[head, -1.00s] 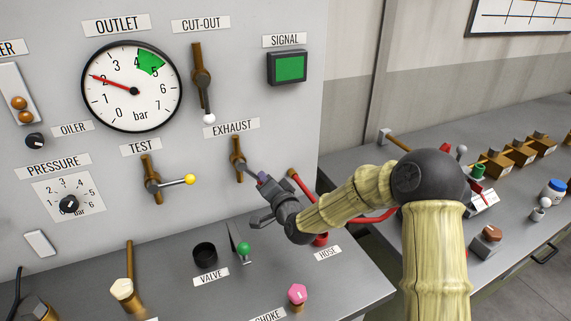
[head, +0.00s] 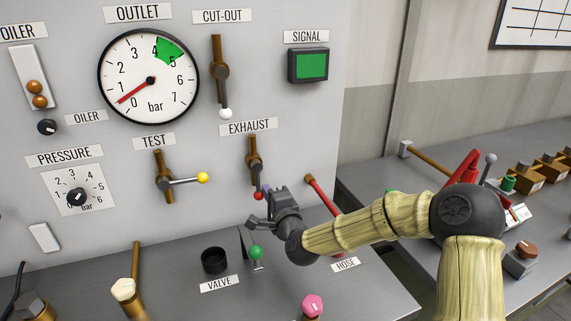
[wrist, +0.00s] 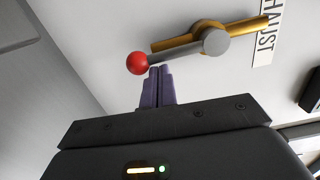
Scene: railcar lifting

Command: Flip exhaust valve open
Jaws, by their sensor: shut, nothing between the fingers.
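The exhaust valve (head: 254,153) is a brass pipe with a dark hub on the grey panel, below the EXHAUST label. Its lever points down, nearly in line with the pipe, and ends in a red knob (head: 258,195). In the wrist view the red knob (wrist: 137,63) and grey lever (wrist: 176,53) lie just beyond my purple fingertips. My gripper (head: 266,188) is shut and empty, right beside the knob. In the wrist view the fingers (wrist: 158,72) are together beside the knob end of the lever; whether they touch it I cannot tell.
The test valve (head: 165,182), with a yellow knob, is to the left. A green-knobbed lever (head: 256,253) and a black cup (head: 214,260) stand on the desk below. A red hose handle (head: 322,195) is right of my gripper. The outlet gauge (head: 149,78) reads near 0.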

